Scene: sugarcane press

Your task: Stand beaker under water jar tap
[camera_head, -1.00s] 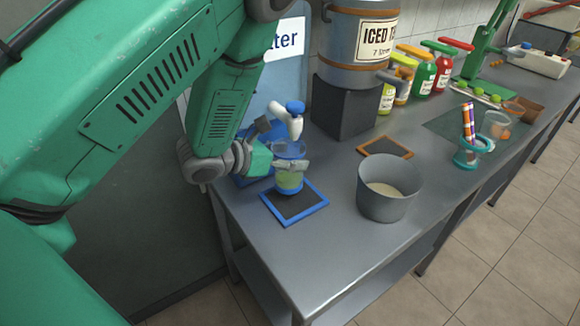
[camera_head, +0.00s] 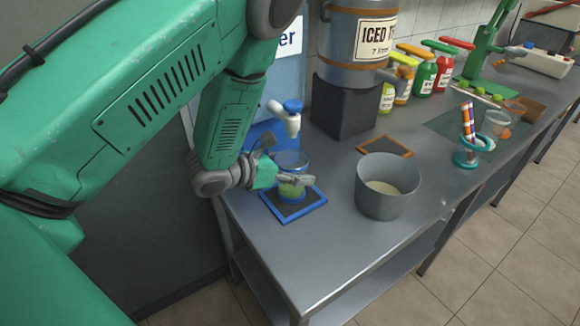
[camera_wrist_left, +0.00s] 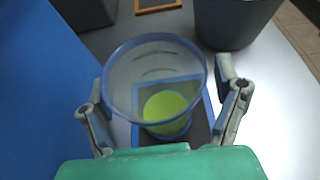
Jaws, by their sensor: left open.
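The beaker (camera_head: 291,163) is clear with a blue rim and green-yellow at its lower part. It stands on the blue-edged dark mat (camera_head: 309,208), below and slightly in front of the white tap with a blue knob (camera_head: 291,118). The water jar (camera_head: 286,55) is blue with a white label and partly hidden by my arm. My left gripper (camera_head: 290,174) is around the beaker from the left. In the left wrist view, the beaker (camera_wrist_left: 155,70) stands upright between the spread fingers (camera_wrist_left: 165,112), with gaps at the sides. My right gripper is not in view.
A grey pot (camera_head: 386,188) stands right of the mat. An orange-edged mat (camera_head: 386,147) lies behind it. The iced tea dispenser (camera_head: 358,50) stands on a dark block (camera_head: 344,106). Bottles and a cup holder (camera_head: 473,150) are farther right. The front counter is clear.

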